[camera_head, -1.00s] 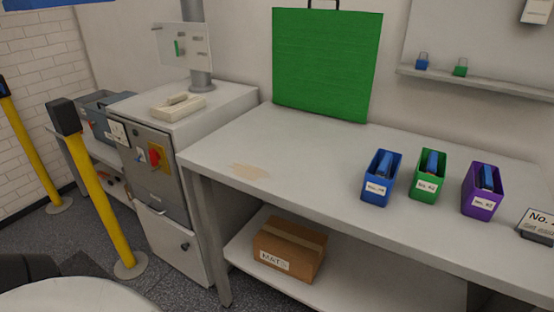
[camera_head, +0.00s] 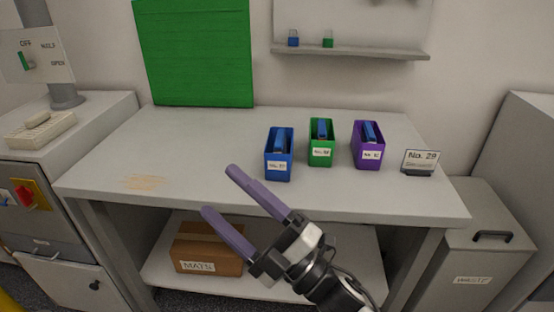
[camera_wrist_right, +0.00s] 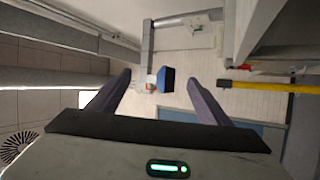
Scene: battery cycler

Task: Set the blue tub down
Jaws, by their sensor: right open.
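The blue tub (camera_head: 279,165) stands upright on the table, with a white label on its front and a blue item inside. It is the left one in a row with a green tub (camera_head: 321,150) and a purple tub (camera_head: 367,154). My right gripper (camera_head: 219,190) is open and empty, in front of the table's front edge, to the left of and nearer than the blue tub. In the right wrist view the open fingers (camera_wrist_right: 160,95) have nothing between them. No tub can be made out with certainty there. My left gripper is not in view.
A sign reading No. 29 (camera_head: 420,161) stands right of the purple tub. A green panel (camera_head: 194,55) stands at the table's back left. A cardboard box (camera_head: 208,252) sits on the lower shelf. The left part of the tabletop (camera_head: 200,150) is clear.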

